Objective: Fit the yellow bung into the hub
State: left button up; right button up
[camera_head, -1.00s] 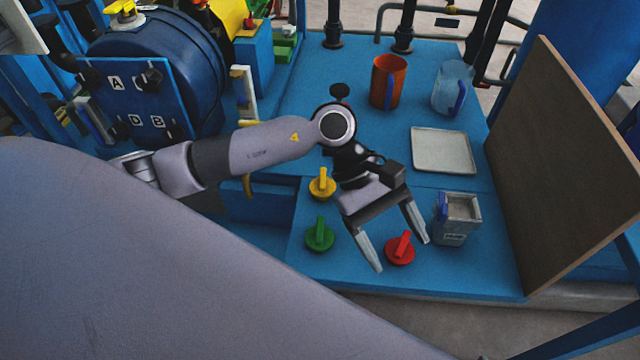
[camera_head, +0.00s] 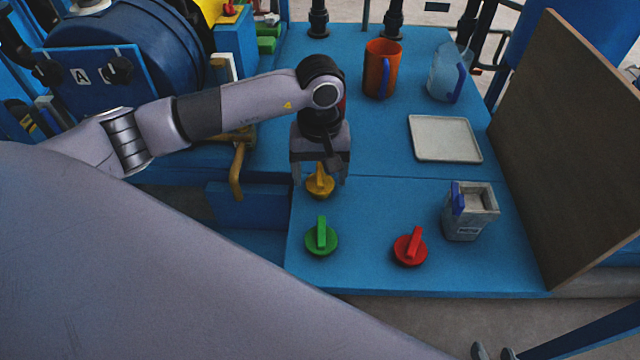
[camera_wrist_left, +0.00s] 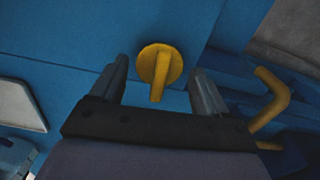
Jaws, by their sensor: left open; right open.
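The yellow bung (camera_head: 320,188) is a round disc with an upright grip bar, sitting on the blue bench. My left gripper (camera_head: 320,180) is open just above it, its fingers on either side. In the left wrist view the yellow bung (camera_wrist_left: 157,66) lies between the open fingertips (camera_wrist_left: 160,70), with a gap on both sides; contact is not visible. My right gripper (camera_head: 494,352) shows only as fingertips at the bottom edge, apart from each other. I cannot tell which part is the hub; the autoclave door (camera_head: 95,80) is partly hidden by my left arm.
A green bung (camera_head: 321,238) and a red bung (camera_head: 410,248) stand nearer the front. An orange mug (camera_head: 380,70), a clear jug (camera_head: 446,80), a white tray (camera_head: 445,139) and a grey container (camera_head: 468,215) are to the right. A brown board (camera_head: 575,150) borders the bench. A yellow bent handle (camera_head: 237,168) is left of the gripper.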

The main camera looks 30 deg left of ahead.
pick_arm(q)
jog(key=shift+f, duration=1)
jog(key=c, duration=0.9)
pick_arm(e)
jog(key=shift+w+a+r, duration=0.15)
jog(key=shift+a+r, duration=0.15)
jog(key=shift+a, duration=0.05)
jog(key=shift+d+f, duration=0.1)
